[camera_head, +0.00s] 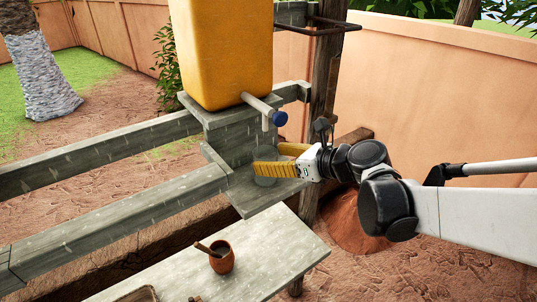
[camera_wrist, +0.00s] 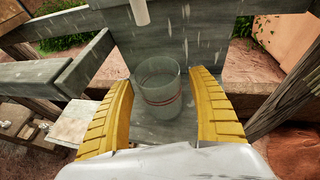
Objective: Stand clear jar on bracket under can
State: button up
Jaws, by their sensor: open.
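The clear jar (camera_wrist: 157,88) stands upright on the grey wooden bracket (camera_wrist: 150,132) in the wrist view. The jar also shows in the head view (camera_head: 265,180), partly hidden by a yellow finger. The yellow can (camera_head: 222,50) stands on a shelf above, and its spout with a blue cap (camera_head: 279,118) points out over the bracket. My gripper (camera_wrist: 166,108) is open, with a yellow finger on either side of the jar and a visible gap on both sides. The lower front of the jar is visible above my white palm.
A lower wooden table (camera_head: 290,246) holds a clay cup (camera_head: 222,258) with a stick in it. Weathered rails (camera_head: 110,215) run to the left. A dark post (camera_head: 322,90) stands right beside my wrist. An orange wall (camera_head: 440,90) is behind.

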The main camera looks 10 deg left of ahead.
jog(key=v, duration=1)
jog(key=s+d+f+n+h, duration=0.3)
jog(key=s+d+n+h, duration=0.1)
jog(key=d+n, duration=0.3)
jog(key=s+d+f+n+t+h, duration=0.1)
jog(key=s+d+f+n+h, duration=0.2)
jog(key=s+d+n, duration=0.3)
jog(key=s+d+f+n+h, duration=0.3)
jog(key=s+d+n+h, duration=0.2)
jog(key=d+n, duration=0.5)
jog(key=shift+s+d+f, duration=0.15)
jog(key=shift+d+f, duration=0.05)
jog(key=shift+d, duration=0.5)
